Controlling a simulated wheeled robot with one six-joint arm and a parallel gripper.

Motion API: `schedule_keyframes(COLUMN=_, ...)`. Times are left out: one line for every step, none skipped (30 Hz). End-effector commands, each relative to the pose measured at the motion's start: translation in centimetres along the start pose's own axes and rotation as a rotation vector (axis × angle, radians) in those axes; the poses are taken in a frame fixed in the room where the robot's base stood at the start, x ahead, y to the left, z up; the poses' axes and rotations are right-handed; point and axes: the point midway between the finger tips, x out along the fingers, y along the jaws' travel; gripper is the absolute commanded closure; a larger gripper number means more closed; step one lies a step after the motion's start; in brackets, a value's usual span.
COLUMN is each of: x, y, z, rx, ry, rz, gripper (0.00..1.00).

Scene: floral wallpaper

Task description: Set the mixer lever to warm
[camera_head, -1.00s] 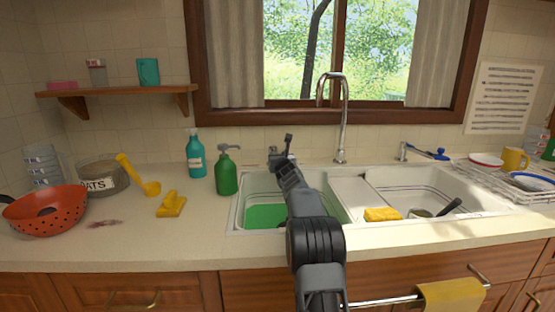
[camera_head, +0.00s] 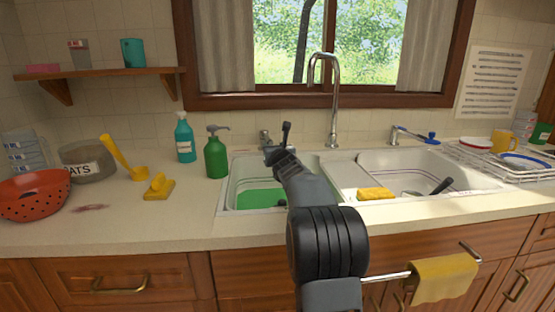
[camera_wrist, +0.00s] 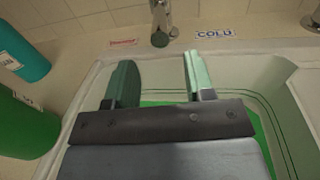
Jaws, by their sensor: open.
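The metal mixer lever (camera_wrist: 160,22) stands at the top middle of the wrist view, behind the sink's back edge. A small red-lettered label (camera_wrist: 122,42), too blurred to read surely, lies to its left. A blue-lettered cold label (camera_wrist: 213,34) lies to its right. In the head view, a small metal fitting (camera_head: 264,136), apparently the mixer, shows just behind my gripper (camera_head: 279,146). In the wrist view my gripper (camera_wrist: 160,78) is open and empty, with its two greenish fingers apart and pointing toward the lever without visibly touching it.
The left sink basin (camera_head: 228,193) lies under my arm. A tall spout (camera_head: 334,105) rises at the back. A green pump bottle (camera_head: 215,157) and teal bottle (camera_head: 184,140) stand left of the sink. A blue-handled tap (camera_head: 412,135) is at right.

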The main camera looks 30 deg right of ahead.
Motion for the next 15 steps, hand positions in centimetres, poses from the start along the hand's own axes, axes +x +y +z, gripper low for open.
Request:
schedule_keyframes(x=-1.0, y=0.0, z=0.0, rx=0.000, ry=-0.002, rz=-0.001, gripper=0.51)
schedule_keyframes(x=-1.4, y=0.0, z=0.0, rx=0.000, ry=-0.002, rz=-0.001, gripper=0.51)
schedule_keyframes(x=-2.0, y=0.0, z=0.0, rx=0.000, ry=-0.001, rz=-0.001, gripper=0.51)
schedule_keyframes(x=-2.4, y=0.0, z=-0.1, rx=0.000, ry=-0.001, rz=-0.001, gripper=0.51)
schedule_keyframes(x=-2.8, y=0.0, z=0.1, rx=0.000, ry=-0.001, rz=-0.001, gripper=0.51)
schedule_keyframes(x=-3.2, y=-0.1, z=0.0, rx=0.000, ry=0.000, rz=-0.001, gripper=0.51)
schedule_keyframes(x=-3.5, y=-0.1, z=0.1, rx=-0.001, ry=-0.001, rz=-0.001, gripper=0.51)
schedule_keyframes(x=-3.7, y=-0.1, z=0.1, rx=-0.001, ry=-0.001, rz=-0.001, gripper=0.51)
schedule_keyframes(x=-4.0, y=-0.1, z=0.0, rx=-0.001, ry=0.000, rz=-0.001, gripper=0.51)
schedule_keyframes(x=-4.2, y=-0.1, z=0.1, rx=-0.001, ry=-0.001, rz=-0.001, gripper=0.51)
schedule_keyframes(x=-4.4, y=-0.1, z=0.1, rx=-0.001, ry=-0.001, rz=-0.001, gripper=0.51)
schedule_keyframes(x=-4.5, y=-0.1, z=0.1, rx=-0.001, ry=-0.001, rz=-0.001, gripper=0.51)
schedule_keyframes(x=-4.6, y=-0.1, z=0.0, rx=-0.001, ry=0.000, rz=-0.001, gripper=0.51)
schedule_keyframes(x=-4.7, y=-0.1, z=0.0, rx=-0.001, ry=0.000, rz=-0.001, gripper=0.51)
schedule_keyframes(x=-4.8, y=-0.1, z=0.0, rx=-0.001, ry=0.000, rz=-0.001, gripper=0.51)
